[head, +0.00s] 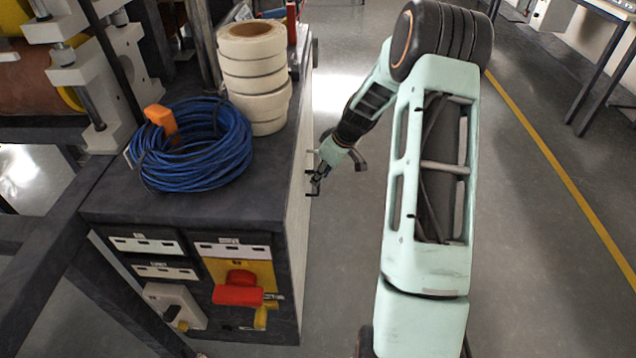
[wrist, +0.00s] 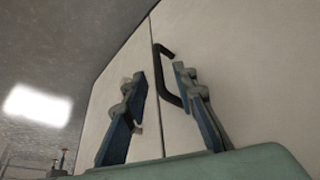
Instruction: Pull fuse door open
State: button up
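The fuse door appears as a pale cream panel (wrist: 225,50) in the wrist view, with a thin vertical seam to its left. A black bar handle (wrist: 165,85) stands on it, just right of the seam. My gripper (wrist: 159,74) is open. Its two blue-grey fingers are apart, and the handle shows between them, closer to the right finger. I cannot tell whether a finger touches it. The door looks shut along the seam. In the head view my gripper (head: 316,183) is beside the cabinet's pale right side (head: 298,215), where the handle is hard to make out.
The dark cabinet top (head: 240,190) holds a blue cable coil (head: 195,150) and a stack of cream tape rolls (head: 255,80). A red switch handle (head: 238,293) is on the cabinet front. Open grey floor (head: 345,270) lies right of the cabinet.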

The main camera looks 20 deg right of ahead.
aim_at(318, 192)
jog(key=shift+x, duration=1.6)
grip_shut()
